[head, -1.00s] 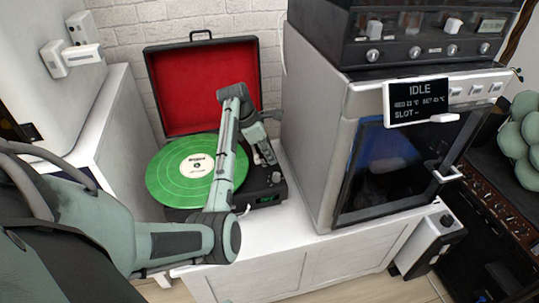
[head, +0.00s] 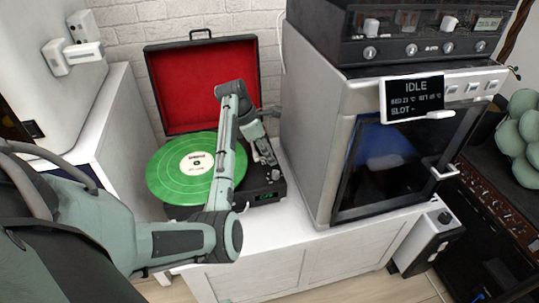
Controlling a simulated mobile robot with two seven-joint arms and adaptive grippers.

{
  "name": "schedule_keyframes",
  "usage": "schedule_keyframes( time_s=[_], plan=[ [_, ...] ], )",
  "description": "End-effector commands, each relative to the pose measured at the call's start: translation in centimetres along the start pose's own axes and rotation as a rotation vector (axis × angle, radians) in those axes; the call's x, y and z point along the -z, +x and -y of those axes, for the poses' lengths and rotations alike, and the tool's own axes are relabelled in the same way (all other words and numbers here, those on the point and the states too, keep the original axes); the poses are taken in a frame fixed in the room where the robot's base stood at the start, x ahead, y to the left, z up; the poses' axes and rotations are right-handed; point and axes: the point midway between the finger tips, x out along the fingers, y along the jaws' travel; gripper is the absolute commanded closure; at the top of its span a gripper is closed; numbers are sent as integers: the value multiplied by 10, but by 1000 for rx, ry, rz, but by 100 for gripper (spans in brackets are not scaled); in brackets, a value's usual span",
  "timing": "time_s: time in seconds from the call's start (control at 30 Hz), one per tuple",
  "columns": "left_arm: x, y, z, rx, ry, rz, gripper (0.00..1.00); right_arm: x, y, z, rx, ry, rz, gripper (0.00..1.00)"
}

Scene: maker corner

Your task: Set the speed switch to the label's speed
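The record player is an open black case with a red-lined lid (head: 203,88), standing on a white cabinet. A green record (head: 168,180) with a white centre label (head: 197,163) lies on it; the label's print is too small to read. The player's black deck (head: 254,188) shows to the right of the record, with small knobs and a small green display (head: 264,196). I cannot make out which part is the speed switch. My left arm reaches across the record, and my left gripper (head: 264,152) points down over the deck's right side. Its fingertips are too small and partly hidden to judge. My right gripper is out of view.
A 3D printer (head: 310,130) with an "IDLE" screen (head: 414,98) stands close to the right of the player. A dark unit (head: 420,45) sits on top of it. The white cabinet top (head: 275,228) in front of the player is clear.

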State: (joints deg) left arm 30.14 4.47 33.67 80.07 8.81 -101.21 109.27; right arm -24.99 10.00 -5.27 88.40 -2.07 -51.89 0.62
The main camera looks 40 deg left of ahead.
Motion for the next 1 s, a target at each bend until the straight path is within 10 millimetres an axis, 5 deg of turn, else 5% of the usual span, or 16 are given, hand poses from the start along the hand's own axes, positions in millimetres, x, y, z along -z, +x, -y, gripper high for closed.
schedule_keyframes(
  time_s=[0.4,1.0],
  plan=[
    [0,-61,0,-1,0,0,69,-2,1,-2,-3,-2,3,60],
    [0,-65,0,0,0,0,69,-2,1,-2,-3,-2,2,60]
  ],
)
